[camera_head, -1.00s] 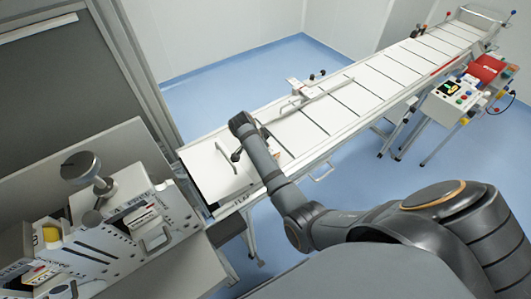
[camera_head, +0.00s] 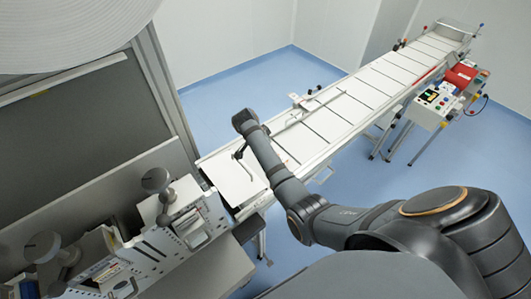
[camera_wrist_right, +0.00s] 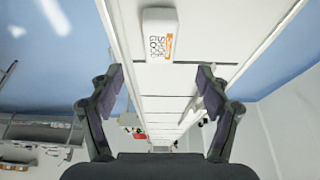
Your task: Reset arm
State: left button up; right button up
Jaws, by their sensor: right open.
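My right arm (camera_head: 330,222) comes in from the lower right in the head view. It reaches over the near end of the long white conveyor (camera_head: 385,85), and its gripper cannot be made out there. In the right wrist view, my right gripper (camera_wrist_right: 160,78) is open, with its two dark fingers wide apart and nothing between them. A white box with orange and black print (camera_wrist_right: 158,35) lies on the conveyor panels, beyond the fingertips and apart from them. My left gripper is not in view.
A control box (camera_head: 433,105) and a red item (camera_head: 461,75) stand beside the conveyor. Machine parts with a grey knob (camera_head: 155,180) fill the lower left. A large white roll (camera_head: 70,30) hangs at the top left. Blue floor (camera_head: 235,95) is clear behind the conveyor.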

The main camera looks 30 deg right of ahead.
jog(key=shift+s+d+f, duration=0.1)
jog(key=shift+d+f, duration=0.25)
jog(key=shift+d, duration=0.1)
jog(key=s+f+n+t+y, duration=0.1)
jog(key=s+f+n+y, duration=0.1)
jog(key=s+n, duration=0.8)
jog(key=s+a+r+n+t+y, duration=0.1)
jog(key=s+a+r+n, duration=0.2)
jog(key=s, duration=0.4)
jog(key=s+a+r+n+t+y, duration=0.15)
jog(key=s+r+n, duration=0.25)
jog(key=s, duration=0.4)
notch_tip(320, 180, down, 34)
jog(key=s+d+f+g+b, duration=0.1)
jog(key=s+d+g+b, duration=0.1)
jog(key=b, duration=0.5)
pick_arm(q)
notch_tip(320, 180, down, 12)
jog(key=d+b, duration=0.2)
jog(key=b, duration=0.3)
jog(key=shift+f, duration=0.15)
pick_arm(e)
jog(key=s+d+f+g, duration=0.1)
jog(key=s+f, duration=1.7)
jog(key=f, duration=0.2)
jog(key=shift+s+d+f+m+h, duration=0.15)
jog(key=shift+f+m+h, duration=0.15)
jog(key=shift+m+h, duration=0.1)
